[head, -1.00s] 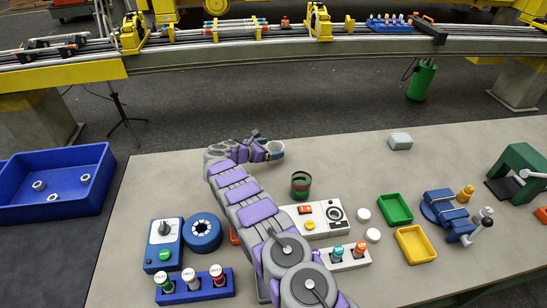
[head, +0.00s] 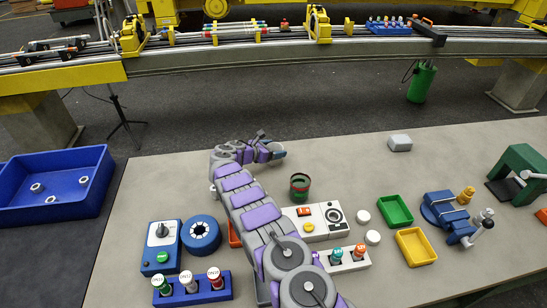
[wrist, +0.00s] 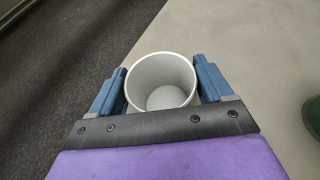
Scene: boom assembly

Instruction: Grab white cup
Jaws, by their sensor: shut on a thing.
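The white cup (wrist: 160,72) is between the two blue fingers of my gripper (wrist: 158,85) in the wrist view. Its open mouth faces the wrist camera and it looks empty inside. A finger lies against each side of it, and my gripper is shut on it. In the head view my gripper (head: 272,149) is over the far part of the workbench, near its back edge. The cup is mostly hidden there by the gripper. I cannot tell whether the cup touches the bench.
A dark green can (head: 300,186) stands right of my arm. A control box (head: 318,219), a green tray (head: 394,210) and a yellow tray (head: 416,246) are nearer. Bench around the gripper is clear.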

